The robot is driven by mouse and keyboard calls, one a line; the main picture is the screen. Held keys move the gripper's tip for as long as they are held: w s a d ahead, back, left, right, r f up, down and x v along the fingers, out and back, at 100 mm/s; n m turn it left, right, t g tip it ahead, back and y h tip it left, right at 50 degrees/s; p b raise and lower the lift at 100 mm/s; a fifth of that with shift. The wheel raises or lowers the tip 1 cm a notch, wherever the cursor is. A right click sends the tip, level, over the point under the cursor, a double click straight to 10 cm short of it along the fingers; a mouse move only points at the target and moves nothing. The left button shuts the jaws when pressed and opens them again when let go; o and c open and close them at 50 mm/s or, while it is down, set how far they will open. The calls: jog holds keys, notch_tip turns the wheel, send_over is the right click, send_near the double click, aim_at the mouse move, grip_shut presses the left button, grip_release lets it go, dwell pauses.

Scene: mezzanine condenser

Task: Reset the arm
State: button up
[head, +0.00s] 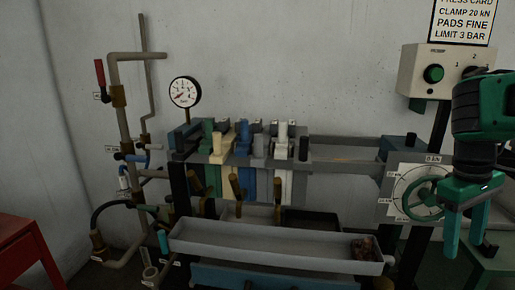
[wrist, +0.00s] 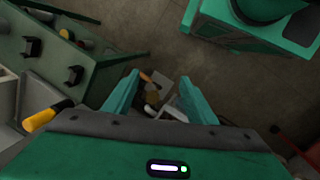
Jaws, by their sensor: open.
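My gripper (head: 466,236) hangs at the right of the head view, below my green arm, with its fingers pointing down. It is in front of the right end of the press and overlaps the edge of the round dial (head: 410,192) in the picture. In the wrist view my gripper (wrist: 158,84) shows two teal fingers spread apart. Nothing is held between them. The floor and some small loose items (wrist: 155,98) show beyond the fingers, too small to make out.
The press holds a row of coloured plates (head: 242,150) above a long grey trough (head: 275,245). A pressure gauge (head: 185,92) and pipes stand left. A control box (head: 440,72) is on the wall. A red table (head: 22,245) stands far left. Bare floor (wrist: 165,35) shows in the wrist view.

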jog(key=s+a+f+m+y, duration=0.1)
jog(key=s+a+f+m, duration=0.1)
jog(key=s, duration=0.4)
jog(key=s+a+f+m+t+y, duration=0.1)
jog(key=s+a+f+m, duration=0.1)
jog(key=s+f+m, duration=0.3)
jog(key=shift+s+a+f+m, duration=0.2)
jog(key=shift+s+a+m, duration=0.15)
jog(key=shift+m, duration=0.45)
jog(key=shift+w+f, duration=0.25)
jog(key=shift+w, duration=0.35)
